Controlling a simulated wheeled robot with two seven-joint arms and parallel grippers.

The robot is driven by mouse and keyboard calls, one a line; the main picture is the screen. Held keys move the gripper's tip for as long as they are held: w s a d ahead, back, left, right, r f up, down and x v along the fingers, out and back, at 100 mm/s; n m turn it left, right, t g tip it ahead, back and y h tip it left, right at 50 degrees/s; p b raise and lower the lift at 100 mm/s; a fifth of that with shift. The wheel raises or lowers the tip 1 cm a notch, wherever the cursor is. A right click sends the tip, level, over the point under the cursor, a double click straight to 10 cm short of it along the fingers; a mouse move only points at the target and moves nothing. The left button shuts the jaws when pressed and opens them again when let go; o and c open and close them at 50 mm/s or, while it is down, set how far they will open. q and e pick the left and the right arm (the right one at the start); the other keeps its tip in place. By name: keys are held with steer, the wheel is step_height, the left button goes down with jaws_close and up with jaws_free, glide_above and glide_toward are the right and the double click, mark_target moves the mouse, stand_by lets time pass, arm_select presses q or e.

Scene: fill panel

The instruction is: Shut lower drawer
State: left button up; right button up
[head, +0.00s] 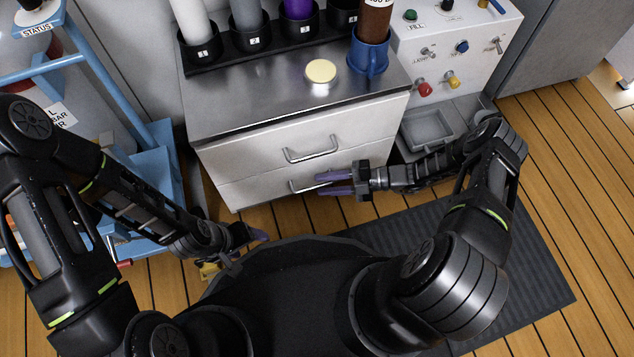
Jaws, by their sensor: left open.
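The lower drawer (255,189) is the bottom white front of the metal-topped cabinet, with a silver bar handle (298,186). Its front looks about level with the upper drawer (250,153) above it; I cannot tell whether a small gap is left. My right gripper (320,184) reaches in from the right, in front of the lower drawer. Its two purple fingers are apart and point left at the handle's right end, which they partly hide. I cannot tell whether they touch it. My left gripper (264,237) is low, left of my body, open, away from the drawer and partly hidden.
The cabinet top (250,105) carries a yellowish disc (321,72), a blue mug (370,55) and a row of tubes in black holders. A white control panel (455,50) and a grey tray (432,128) are on the right. A blue frame (150,165) stands left. A dark mat (540,275) covers the floor.

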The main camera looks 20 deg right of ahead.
steer(key=v, duration=0.4)
steer(key=shift+d+p, duration=0.25)
steer(key=shift+p, duration=0.05)
